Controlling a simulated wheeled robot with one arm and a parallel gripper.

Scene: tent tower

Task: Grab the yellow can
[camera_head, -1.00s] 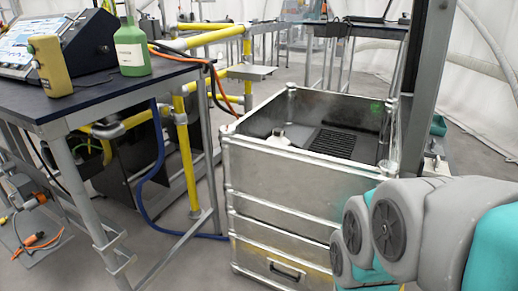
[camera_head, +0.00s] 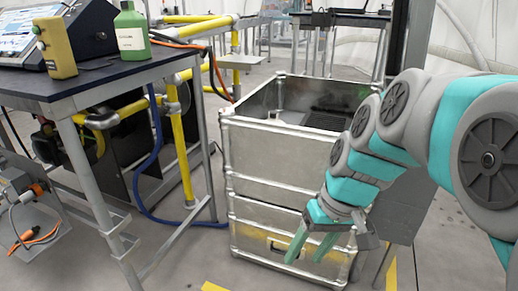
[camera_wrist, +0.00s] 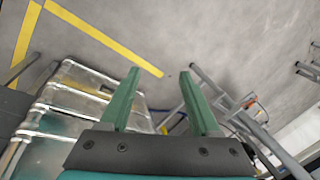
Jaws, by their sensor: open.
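I see nothing that is clearly a yellow can. My gripper (camera_head: 308,258) is open and empty, low in front of the metal crate and well to the right of the yellow item.
The dark table (camera_head: 110,78) also bears a green bottle (camera_head: 131,32) and a control box (camera_head: 85,35). Yellow pipes (camera_head: 181,150) and a blue hose (camera_head: 158,150) run beside it. Floor is free in front.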

